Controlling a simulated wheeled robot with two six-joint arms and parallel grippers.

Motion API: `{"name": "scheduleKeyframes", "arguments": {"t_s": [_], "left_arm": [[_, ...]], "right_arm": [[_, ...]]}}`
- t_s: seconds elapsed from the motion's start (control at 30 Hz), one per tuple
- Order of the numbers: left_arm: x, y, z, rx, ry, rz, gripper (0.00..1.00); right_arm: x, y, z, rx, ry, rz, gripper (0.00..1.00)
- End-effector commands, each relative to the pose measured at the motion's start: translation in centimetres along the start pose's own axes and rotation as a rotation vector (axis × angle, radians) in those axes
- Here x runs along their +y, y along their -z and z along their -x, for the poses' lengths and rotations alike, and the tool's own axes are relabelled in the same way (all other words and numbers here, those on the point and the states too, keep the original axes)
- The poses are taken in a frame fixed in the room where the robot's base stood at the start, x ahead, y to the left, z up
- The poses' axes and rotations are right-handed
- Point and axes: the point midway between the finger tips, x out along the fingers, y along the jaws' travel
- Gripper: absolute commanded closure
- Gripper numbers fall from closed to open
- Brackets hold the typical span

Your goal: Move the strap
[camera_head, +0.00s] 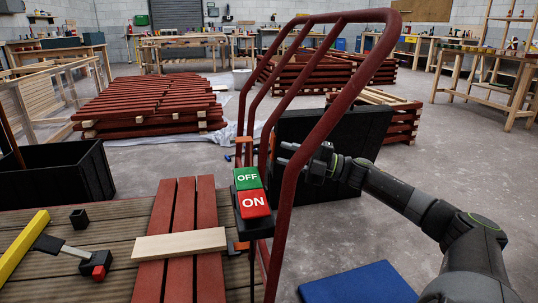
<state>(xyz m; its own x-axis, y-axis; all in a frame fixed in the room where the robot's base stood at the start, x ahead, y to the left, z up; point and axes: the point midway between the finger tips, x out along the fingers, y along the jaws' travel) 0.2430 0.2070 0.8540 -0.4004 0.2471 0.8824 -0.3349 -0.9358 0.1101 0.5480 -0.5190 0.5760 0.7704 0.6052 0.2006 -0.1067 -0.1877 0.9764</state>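A pale wooden strip (180,243), the only strap-like piece I can make out, lies flat across several dark red battens (208,210) on the plank-topped bench (120,218). My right gripper (284,153) comes in from the right at the curved red rail (298,140), well above and to the right of the strip. Its two fingers point left and look apart, with nothing visible between them. The rail hides part of the gripper, and I cannot tell whether they touch. My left gripper is not in view.
A green OFF and red ON switch box (251,193) stands beside the strip. A yellow bar (22,247) and a black-and-red tool (98,263) lie at the left. Black bins (58,172) and stacked red battens (155,100) stand beyond. A blue mat (358,284) is at front right.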

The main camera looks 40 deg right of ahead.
Motion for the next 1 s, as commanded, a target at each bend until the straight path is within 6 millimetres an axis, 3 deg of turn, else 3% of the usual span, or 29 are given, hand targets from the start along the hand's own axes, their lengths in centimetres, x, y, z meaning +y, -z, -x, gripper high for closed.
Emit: {"name": "scheduleKeyframes", "arguments": {"t_s": [0.1,0.33,0.8,1.0], "left_arm": [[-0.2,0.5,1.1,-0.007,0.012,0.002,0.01],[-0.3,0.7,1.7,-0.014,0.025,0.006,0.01],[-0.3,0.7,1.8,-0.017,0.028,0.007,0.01],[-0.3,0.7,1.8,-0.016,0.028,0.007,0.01]], "right_arm": [[-0.3,0.0,-2.0,0.004,-0.005,0.001,0.68],[-0.1,0.0,-4.6,0.003,-0.003,0.001,0.68],[0.0,0.0,-5.7,0.001,0.0,0.0,0.68],[0.0,0.0,-5.6,0.001,0.0,0.0,0.92]]}}
